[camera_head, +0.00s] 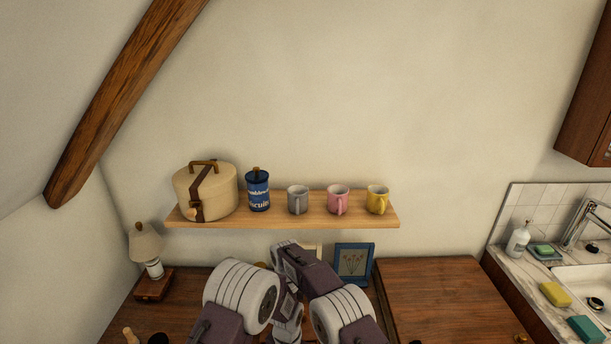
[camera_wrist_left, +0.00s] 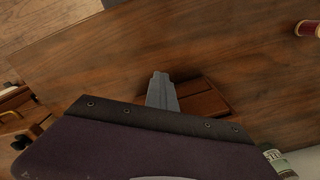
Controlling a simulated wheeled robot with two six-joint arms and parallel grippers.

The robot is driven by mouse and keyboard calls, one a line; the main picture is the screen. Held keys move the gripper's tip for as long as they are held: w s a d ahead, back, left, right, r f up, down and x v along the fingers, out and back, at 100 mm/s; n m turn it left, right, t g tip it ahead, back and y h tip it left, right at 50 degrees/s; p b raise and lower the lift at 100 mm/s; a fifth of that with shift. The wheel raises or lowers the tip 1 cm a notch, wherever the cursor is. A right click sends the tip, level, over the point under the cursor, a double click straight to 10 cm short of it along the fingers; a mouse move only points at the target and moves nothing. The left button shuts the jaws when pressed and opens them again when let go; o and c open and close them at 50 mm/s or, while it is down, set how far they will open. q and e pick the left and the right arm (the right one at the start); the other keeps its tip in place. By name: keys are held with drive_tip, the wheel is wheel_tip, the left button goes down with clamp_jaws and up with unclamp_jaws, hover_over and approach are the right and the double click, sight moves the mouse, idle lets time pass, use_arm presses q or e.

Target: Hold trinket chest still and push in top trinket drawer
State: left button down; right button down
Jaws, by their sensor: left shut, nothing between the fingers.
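Contact cannot be told. Neither gripper's fingers can be made out in the head view, where my arm links fill the lower middle.
A blue picture frame (camera_head: 353,262) stands behind my arms. A shelf (camera_head: 290,220) above holds a round case, a biscuit tin and three mugs. A red spool (camera_wrist_left: 308,28) lies at the wrist view's upper right.

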use_arm(q)
drive_tip(key=shift+w, duration=0.2)
use_arm(e)
drive_tip(key=shift+s, duration=0.1)
use_arm(q)
drive_tip(key=shift+s+d, duration=0.1)
drive_tip(key=shift+s, duration=2)
use_arm(e)
drive_tip(key=c, duration=1.4)
unclamp_jaws()
use_arm(q)
wheel_tip(320, 180, up, 8)
use_arm(e)
drive_tip(key=shift+o, duration=0.2)
